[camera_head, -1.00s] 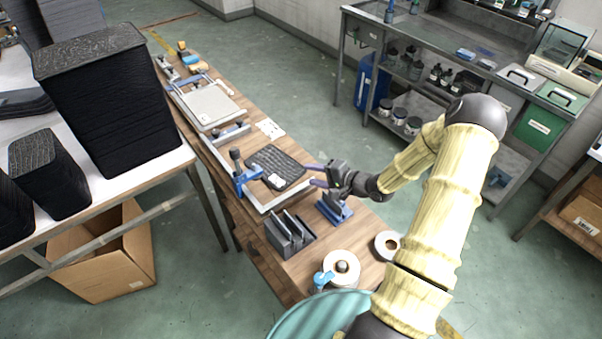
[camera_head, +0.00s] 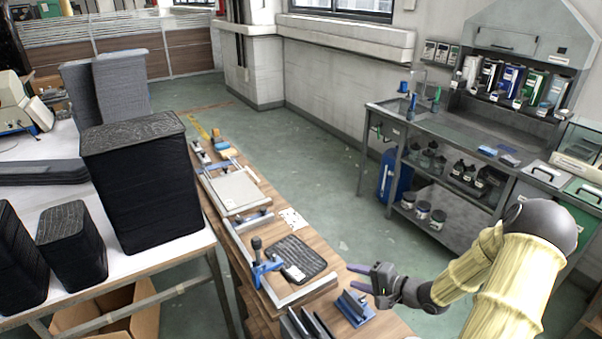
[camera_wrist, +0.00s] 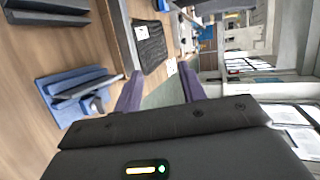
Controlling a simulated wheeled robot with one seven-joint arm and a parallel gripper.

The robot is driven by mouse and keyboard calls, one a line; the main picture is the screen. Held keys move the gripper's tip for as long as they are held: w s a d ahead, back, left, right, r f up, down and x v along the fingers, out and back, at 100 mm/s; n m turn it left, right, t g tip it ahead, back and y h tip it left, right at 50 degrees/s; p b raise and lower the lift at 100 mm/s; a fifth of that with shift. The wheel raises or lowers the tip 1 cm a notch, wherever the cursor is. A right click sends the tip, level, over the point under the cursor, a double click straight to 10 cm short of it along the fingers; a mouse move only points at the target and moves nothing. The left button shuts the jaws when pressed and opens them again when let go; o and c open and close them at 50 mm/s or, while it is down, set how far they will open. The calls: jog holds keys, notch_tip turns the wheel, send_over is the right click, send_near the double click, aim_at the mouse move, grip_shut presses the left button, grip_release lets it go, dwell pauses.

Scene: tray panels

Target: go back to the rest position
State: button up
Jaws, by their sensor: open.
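My gripper (camera_head: 356,278) is open and empty. It hangs by the right edge of the narrow wooden bench, to the right of a black textured panel (camera_head: 294,254). In the wrist view, my gripper's two purple fingers (camera_wrist: 160,90) stand apart with nothing between them. The black panel (camera_wrist: 149,42) shows beyond the fingers, with a white label on it. It lies flat on the bench beside a metal rail and a blue clamp (camera_head: 264,268).
A blue stand (camera_head: 355,309) and a grey slotted rack (camera_head: 306,324) are near my gripper on the bench. A pale tray plate (camera_head: 234,192) lies farther back. Tall black stacks (camera_head: 142,190) stand on the white table at left. Open floor separates the bench from the metal workbench (camera_head: 450,150).

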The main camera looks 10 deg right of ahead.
jog(key=shift+w+a+r+n+g+h, duration=0.1)
jog(key=shift+w+a+n+g+h, duration=0.15)
jog(key=shift+n+h, duration=0.3)
jog(key=shift+w+a+r+n+g+h, duration=0.1)
jog(key=shift+w+n+g+h, duration=0.2)
jog(key=shift+h, duration=0.35)
jog(key=shift+a+r+n+g+h, duration=0.2)
jog(key=shift+n+g+h, duration=0.15)
jog(key=shift+n+h, duration=0.3)
jog(key=s+a+r+n+g+h, duration=0.2)
jog(key=s+a+r+n+g, duration=0.1)
jog(key=s, duration=0.5)
jog(key=s+a+r+n+g+h, duration=0.3)
jog(key=s+a+r, duration=0.3)
jog(key=s+r, duration=0.2)
jog(key=shift+s+r+n+h, duration=0.15)
jog(key=shift+s+n+h, duration=0.2)
jog(key=shift+s+n, duration=0.45)
